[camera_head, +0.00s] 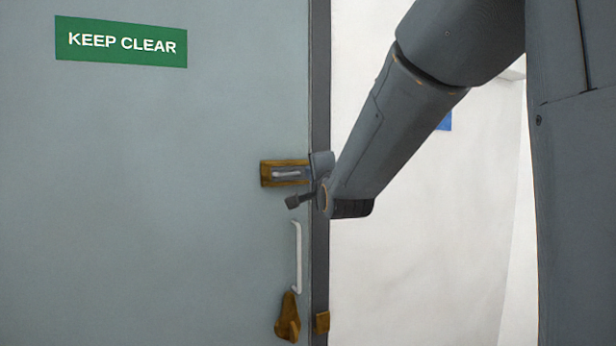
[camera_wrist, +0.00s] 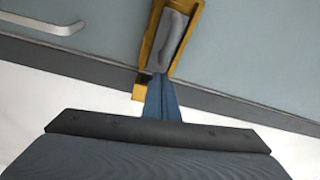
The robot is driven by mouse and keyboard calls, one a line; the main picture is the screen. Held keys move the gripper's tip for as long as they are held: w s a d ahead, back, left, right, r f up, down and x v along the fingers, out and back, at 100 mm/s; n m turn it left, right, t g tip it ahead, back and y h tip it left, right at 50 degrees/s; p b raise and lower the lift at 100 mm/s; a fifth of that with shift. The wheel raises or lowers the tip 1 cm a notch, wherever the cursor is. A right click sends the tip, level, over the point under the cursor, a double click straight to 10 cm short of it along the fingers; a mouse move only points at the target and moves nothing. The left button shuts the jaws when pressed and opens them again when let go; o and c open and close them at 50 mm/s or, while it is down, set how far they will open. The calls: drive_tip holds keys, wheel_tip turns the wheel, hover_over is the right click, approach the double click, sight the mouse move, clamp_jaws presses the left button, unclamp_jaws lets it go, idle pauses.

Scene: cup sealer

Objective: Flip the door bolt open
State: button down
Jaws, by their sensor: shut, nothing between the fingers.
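The door bolt (camera_head: 287,173) is a brass-coloured plate with a grey bar on it, mounted level at the right edge of the grey-green door (camera_head: 150,200). In the wrist view the bolt (camera_wrist: 170,40) runs from the top edge down to my fingertips. My gripper (camera_head: 313,170) is at the bolt's right end, by the dark door frame. Its blue-grey fingers (camera_wrist: 160,82) are shut together with nothing between them. They overlap the near end of the bolt in the wrist view; I cannot tell whether they touch it.
A white door handle (camera_head: 297,257) is below the bolt, and shows in the wrist view (camera_wrist: 45,24). A brass lever (camera_head: 288,318) hangs under it, beside a small brass block (camera_head: 322,322) on the dark frame (camera_head: 320,250). A green KEEP CLEAR sign (camera_head: 120,42) is upper left.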

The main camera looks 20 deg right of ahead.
drive_tip(key=s+d+b, duration=0.1)
drive_tip(key=s+b, duration=0.1)
drive_tip(key=s, duration=0.7)
drive_tip(key=shift+s+d+f, duration=0.15)
drive_tip(key=shift+s+d, duration=0.1)
drive_tip(key=shift+d, duration=0.05)
drive_tip(key=shift+f, duration=0.1)
drive_tip(key=s+a+f+n+g, duration=0.25)
drive_tip(key=f+n+g, duration=0.2)
drive_tip(key=f, duration=0.85)
drive_tip(key=s+a+f+n+g, duration=0.1)
drive_tip(key=s+f+n+g, duration=0.3)
drive_tip(key=f, duration=0.9)
drive_tip(key=s+a+f+n+g, duration=0.2)
drive_tip(key=s+f+n+g, duration=0.2)
drive_tip(key=s+f, duration=0.3)
drive_tip(key=s+a+f+n+g+y, duration=0.1)
drive_tip(key=s+a+f+n+g, duration=0.1)
drive_tip(key=s+f+n+g, duration=0.2)
drive_tip(key=s+f+g, duration=0.1)
drive_tip(key=s+f, duration=0.2)
drive_tip(key=s, duration=0.3)
drive_tip(key=shift+f+g+y, duration=0.3)
drive_tip(key=shift+g, duration=0.05)
drive_tip(key=c, duration=2.5)
unclamp_jaws()
drive_tip(key=shift+w, duration=0.1)
